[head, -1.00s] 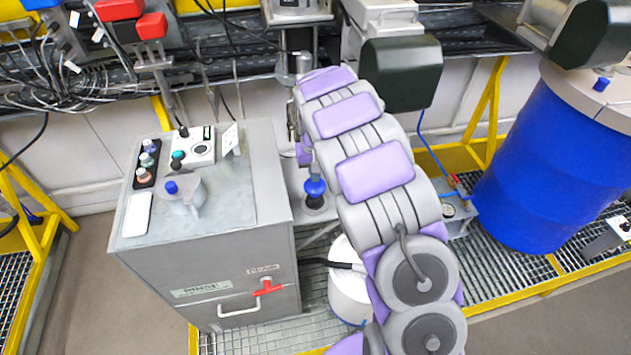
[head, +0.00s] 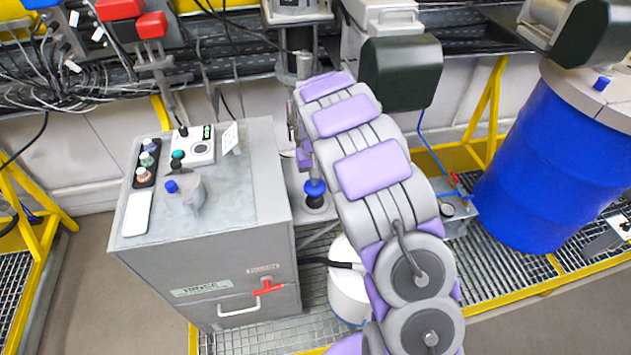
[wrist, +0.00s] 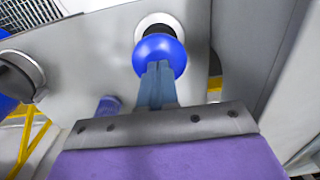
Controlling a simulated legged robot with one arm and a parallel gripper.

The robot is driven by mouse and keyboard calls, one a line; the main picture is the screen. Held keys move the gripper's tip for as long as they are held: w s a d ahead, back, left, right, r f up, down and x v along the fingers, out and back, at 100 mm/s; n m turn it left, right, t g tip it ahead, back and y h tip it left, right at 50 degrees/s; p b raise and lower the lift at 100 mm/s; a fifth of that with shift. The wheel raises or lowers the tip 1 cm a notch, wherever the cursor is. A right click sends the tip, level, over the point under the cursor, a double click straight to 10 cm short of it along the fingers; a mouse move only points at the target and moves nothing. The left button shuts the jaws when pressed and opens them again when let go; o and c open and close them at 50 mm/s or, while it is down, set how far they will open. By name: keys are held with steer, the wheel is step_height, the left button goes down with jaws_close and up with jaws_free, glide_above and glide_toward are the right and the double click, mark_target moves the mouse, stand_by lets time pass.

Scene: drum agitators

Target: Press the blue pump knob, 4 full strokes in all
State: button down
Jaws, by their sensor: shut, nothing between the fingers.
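The blue pump knob (head: 314,188) stands upright on a dark collar in a grey plate, between the grey cabinet and my arm. In the wrist view the round blue knob (wrist: 158,52) sits on a black neck inside a pale ring. My gripper (wrist: 157,75) is shut and empty, and its narrow fingers overlap the near part of the knob. They are at the knob or very close to it; I cannot be sure of contact. In the head view my arm hides most of the gripper, and a purple part shows just above the knob.
A grey cabinet (head: 225,255) with a red-handled valve (head: 268,287) stands left of the knob. A white bucket (head: 348,300) is below, partly behind my arm. A large blue drum (head: 545,165) stands at right. Yellow rails and cable trays line the back.

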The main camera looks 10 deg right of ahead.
steer(key=shift+s+f, duration=0.1)
steer(key=shift+f, duration=1.1)
steer(key=shift+r, duration=0.1)
steer(key=shift+r+p, duration=0.75)
steer(key=shift+r, duration=1.45)
steer(key=shift+f, duration=0.15)
